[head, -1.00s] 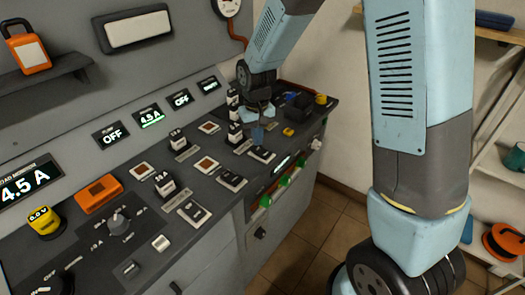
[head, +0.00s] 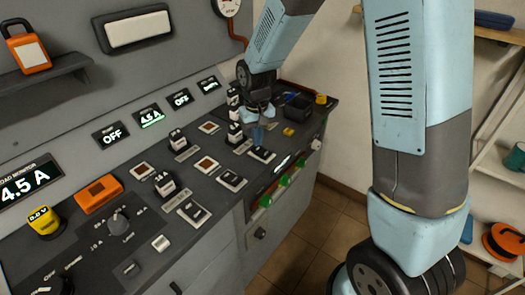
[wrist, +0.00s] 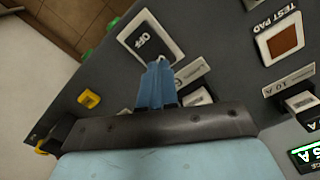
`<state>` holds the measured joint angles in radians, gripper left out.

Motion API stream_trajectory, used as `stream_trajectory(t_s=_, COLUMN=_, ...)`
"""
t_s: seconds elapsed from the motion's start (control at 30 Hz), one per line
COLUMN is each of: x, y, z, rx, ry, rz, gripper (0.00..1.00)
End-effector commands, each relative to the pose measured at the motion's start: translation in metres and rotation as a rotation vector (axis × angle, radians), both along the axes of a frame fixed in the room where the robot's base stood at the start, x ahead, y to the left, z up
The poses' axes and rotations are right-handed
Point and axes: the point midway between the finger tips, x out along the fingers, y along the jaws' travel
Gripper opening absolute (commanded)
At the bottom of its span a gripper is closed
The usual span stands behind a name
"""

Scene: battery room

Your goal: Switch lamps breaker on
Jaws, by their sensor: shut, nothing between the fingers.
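A black rocker breaker (wrist: 150,38) on a white plate shows the word OFF in the wrist view. A small label plate (wrist: 192,72) stands beside it, its text too blurred to read surely. In the head view this rocker (head: 261,154) is the farthest of several similar ones along the panel's front. My gripper (wrist: 158,70) has its blue fingers shut together and empty, with the tips at the near edge of the rocker's plate. In the head view my gripper (head: 258,136) is just behind that rocker. I cannot tell whether the tips touch it.
Other rockers (head: 231,181) and upright fuse-like blocks (head: 165,185) stand along the panel. A test pad (wrist: 284,40) lies to the right in the wrist view. A dark bin (head: 297,106) and a yellow piece (head: 321,99) are at the far end. A display (head: 30,185) reads 4.5 A.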

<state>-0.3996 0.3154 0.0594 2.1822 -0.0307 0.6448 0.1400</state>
Motion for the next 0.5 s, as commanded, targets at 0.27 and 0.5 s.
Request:
stream_trajectory(t_s=0.27, x=-0.0001, y=0.0000, z=-0.0036, rx=0.000, ry=0.000, rz=0.000, gripper=0.00)
stream_trajectory(t_s=0.5, x=0.0001, y=0.0000, z=-0.0064, rx=0.000, ry=0.000, rz=0.000, gripper=0.00)
